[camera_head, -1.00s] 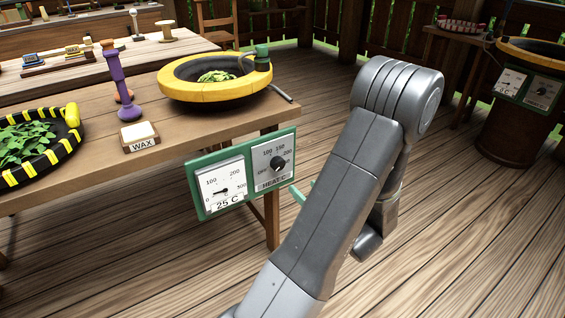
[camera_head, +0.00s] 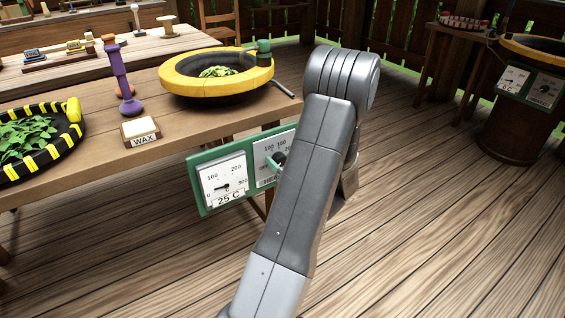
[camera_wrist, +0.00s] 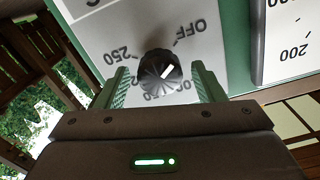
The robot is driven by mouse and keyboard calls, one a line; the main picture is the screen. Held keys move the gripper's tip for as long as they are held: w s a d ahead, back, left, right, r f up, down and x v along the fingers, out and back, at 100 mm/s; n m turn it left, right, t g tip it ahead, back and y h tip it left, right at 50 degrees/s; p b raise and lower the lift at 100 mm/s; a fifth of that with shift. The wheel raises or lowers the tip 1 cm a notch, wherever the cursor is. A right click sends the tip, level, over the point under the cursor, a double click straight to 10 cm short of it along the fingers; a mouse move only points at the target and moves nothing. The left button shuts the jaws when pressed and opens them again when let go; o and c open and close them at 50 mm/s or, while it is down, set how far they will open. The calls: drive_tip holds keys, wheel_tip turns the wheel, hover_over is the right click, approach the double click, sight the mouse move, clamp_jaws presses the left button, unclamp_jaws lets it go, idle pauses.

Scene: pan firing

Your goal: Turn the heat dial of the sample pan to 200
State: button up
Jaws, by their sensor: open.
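The sample pan (camera_head: 180,84), a yellow-rimmed dark pan with green leaves in it, stands on the wooden table. Its green panel (camera_head: 205,207) hangs at the table's front edge with a temperature gauge (camera_head: 222,180) reading 25 C and a heat dial plate partly hidden by my arm. The black heat dial knob (camera_wrist: 160,72) shows in the wrist view, with a white pointer mark and labels OFF and 250 near it. My gripper (camera_wrist: 160,85) is open, with one green finger on each side of the knob. Whether the fingers touch it cannot be told.
A block labelled WAX (camera_head: 140,131), a purple stand (camera_head: 124,85) and a black-yellow pan of leaves (camera_head: 70,140) are on the table. Another pan with a similar panel (camera_head: 528,87) stands at the right. The wooden floor (camera_head: 430,220) to the right is clear.

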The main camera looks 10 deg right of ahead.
drive_tip(key=c, duration=1)
drive_tip(key=shift+o, duration=0.2)
